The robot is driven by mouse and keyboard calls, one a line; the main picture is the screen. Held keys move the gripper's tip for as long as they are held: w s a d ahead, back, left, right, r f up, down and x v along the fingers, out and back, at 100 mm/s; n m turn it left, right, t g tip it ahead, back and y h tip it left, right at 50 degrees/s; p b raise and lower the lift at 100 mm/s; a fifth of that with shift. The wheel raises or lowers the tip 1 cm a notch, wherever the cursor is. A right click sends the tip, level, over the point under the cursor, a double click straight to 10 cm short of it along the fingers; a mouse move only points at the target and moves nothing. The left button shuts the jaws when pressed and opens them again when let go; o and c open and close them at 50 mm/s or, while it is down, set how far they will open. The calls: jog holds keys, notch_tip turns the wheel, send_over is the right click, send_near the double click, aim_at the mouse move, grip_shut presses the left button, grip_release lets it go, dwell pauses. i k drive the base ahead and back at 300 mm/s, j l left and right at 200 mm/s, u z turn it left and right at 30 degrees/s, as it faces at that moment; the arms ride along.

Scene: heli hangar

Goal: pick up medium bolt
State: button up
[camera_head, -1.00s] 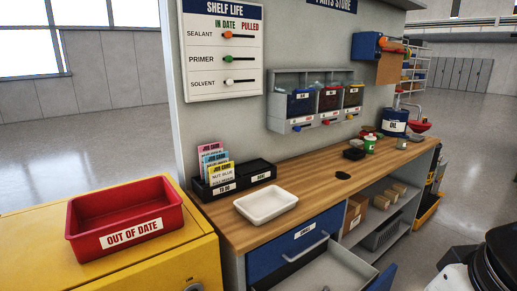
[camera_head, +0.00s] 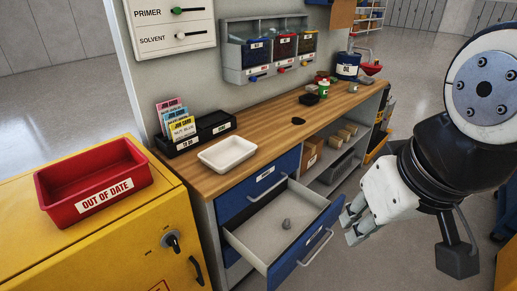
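A small grey bolt-like piece (camera_head: 286,224) stands on the floor of the open drawer (camera_head: 254,246) under the bench. It is the only loose piece I see in there; I cannot judge its size class. My gripper (camera_head: 350,226) is to the right of the drawer, near the right end of the blue drawer front. Its two fingers are apart with nothing visible between them. It is clear of the bolt.
The wooden bench top (camera_head: 264,128) carries a white tray (camera_head: 227,154) above the drawer. A red OUT OF DATE bin (camera_head: 94,181) sits on a yellow cabinet (camera_head: 140,236) at left. A closed blue drawer (camera_head: 262,184) lies above the open one.

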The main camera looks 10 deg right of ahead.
aim_at(287, 225)
jog(key=k+l+u, duration=0.2)
jog(key=l, duration=0.4)
jog(key=k+l+u, duration=0.15)
jog(key=k+l, duration=0.2)
jog(key=l, duration=0.2)
jog(key=k+l+u, duration=0.2)
jog(key=l, duration=0.35)
jog(key=k+l+u, duration=0.15)
jog(key=k+l, duration=0.3)
jog(key=i+u, duration=0.15)
jog(key=i, duration=0.4)
jog(key=i+l+u, duration=0.15)
jog(key=i, duration=0.4)
jog(key=i+l+u, duration=0.15)
jog(key=i, duration=0.4)
